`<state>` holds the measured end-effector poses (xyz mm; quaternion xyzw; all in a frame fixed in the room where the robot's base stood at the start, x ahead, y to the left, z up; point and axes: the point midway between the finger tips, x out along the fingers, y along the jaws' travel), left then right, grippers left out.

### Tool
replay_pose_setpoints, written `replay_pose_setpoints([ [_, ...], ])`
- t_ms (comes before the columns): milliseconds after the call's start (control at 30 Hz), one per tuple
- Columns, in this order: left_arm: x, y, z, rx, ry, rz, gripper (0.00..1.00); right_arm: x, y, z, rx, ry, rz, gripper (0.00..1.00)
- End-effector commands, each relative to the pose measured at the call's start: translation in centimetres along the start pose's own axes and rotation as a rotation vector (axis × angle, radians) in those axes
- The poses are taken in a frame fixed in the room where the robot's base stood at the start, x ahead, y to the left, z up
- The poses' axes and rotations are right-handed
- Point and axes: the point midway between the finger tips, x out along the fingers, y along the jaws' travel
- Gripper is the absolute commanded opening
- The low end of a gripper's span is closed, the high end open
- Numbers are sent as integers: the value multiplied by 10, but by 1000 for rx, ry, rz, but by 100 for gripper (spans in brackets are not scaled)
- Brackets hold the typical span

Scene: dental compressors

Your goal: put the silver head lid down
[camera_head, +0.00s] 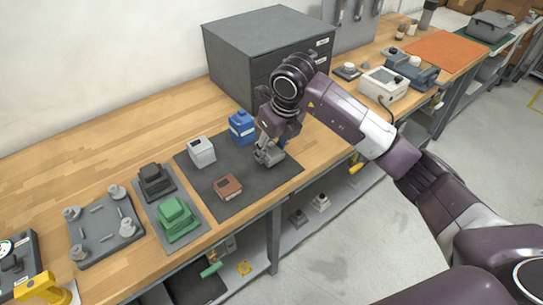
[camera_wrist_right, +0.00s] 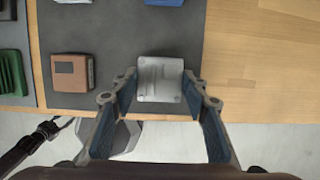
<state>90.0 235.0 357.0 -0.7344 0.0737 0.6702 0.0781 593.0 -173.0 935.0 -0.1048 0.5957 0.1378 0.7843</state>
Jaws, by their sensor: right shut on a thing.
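The silver head lid (camera_wrist_right: 160,79) is a small squarish block with a raised middle. It sits between the fingertips of my right gripper (camera_wrist_right: 160,88), which is shut on it. In the head view the right gripper (camera_head: 269,152) is over the right part of the dark grey mat (camera_head: 236,205), with the silver head lid (camera_head: 269,157) partly hidden by the fingers. I cannot tell whether the lid touches the mat or hangs just above it. My left gripper is not in view.
On the mat stand a white block (camera_head: 202,152), a blue block (camera_head: 242,127) and a brown block (camera_head: 228,187). Left are green (camera_head: 176,218) and black (camera_head: 155,182) parts and a grey plate (camera_head: 106,229). A grey drawer cabinet (camera_head: 250,60) stands behind. The mat's front right is bare.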

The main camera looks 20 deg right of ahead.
Motion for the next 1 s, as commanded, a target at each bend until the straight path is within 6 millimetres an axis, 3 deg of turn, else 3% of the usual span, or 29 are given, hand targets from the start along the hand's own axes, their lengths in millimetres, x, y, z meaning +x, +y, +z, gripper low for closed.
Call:
replay_pose_setpoints([
  [200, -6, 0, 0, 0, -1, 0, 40, 31, 0, -10, 1, 4, 2, 14],
  [567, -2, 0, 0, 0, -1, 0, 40, 37, 0, -10, -1, 0, 0, 14],
  [600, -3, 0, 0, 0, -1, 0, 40, 36, 0, -10, -1, 1, 0, 44],
  [700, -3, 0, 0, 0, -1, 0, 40, 36, 0, -10, -1, 2, 0, 55],
  [767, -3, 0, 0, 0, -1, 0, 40, 36, 0, -10, -1, 2, 0, 59],
  [1000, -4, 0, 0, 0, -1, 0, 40, 35, 0, -10, -1, 2, 0, 59],
])
